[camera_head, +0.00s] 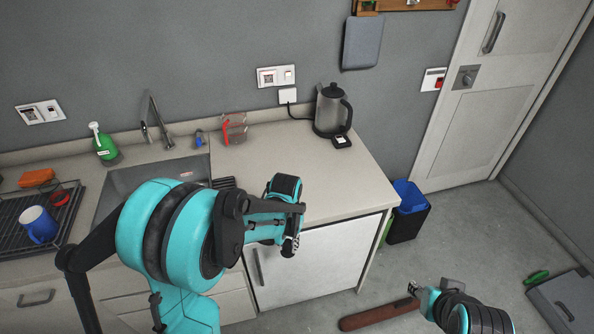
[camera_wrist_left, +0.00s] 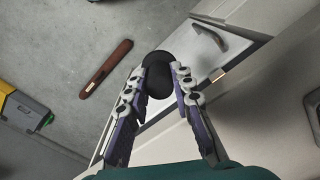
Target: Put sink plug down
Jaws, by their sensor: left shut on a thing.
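The sink plug (camera_wrist_left: 157,72) is a dark round piece between the fingertips of my left gripper (camera_wrist_left: 160,80) in the left wrist view. The left gripper is shut on it. In the head view my left gripper (camera_head: 289,243) hangs in front of the worktop's front edge, by the white cabinet door (camera_head: 315,265); the plug is not clearly visible there. The sink (camera_head: 130,183) is at the left, partly hidden by my left arm. My right gripper (camera_head: 416,290) is low at the bottom right, over the floor; its fingers are too small to read.
The worktop (camera_head: 335,185) has a clear stretch in front of the kettle (camera_head: 330,112). A measuring jug (camera_head: 235,130), a green bottle (camera_head: 105,147) and a rack with a blue mug (camera_head: 38,224) stand farther left. A blue-black bin (camera_head: 408,215) and a brown bar (camera_head: 370,317) are on the floor.

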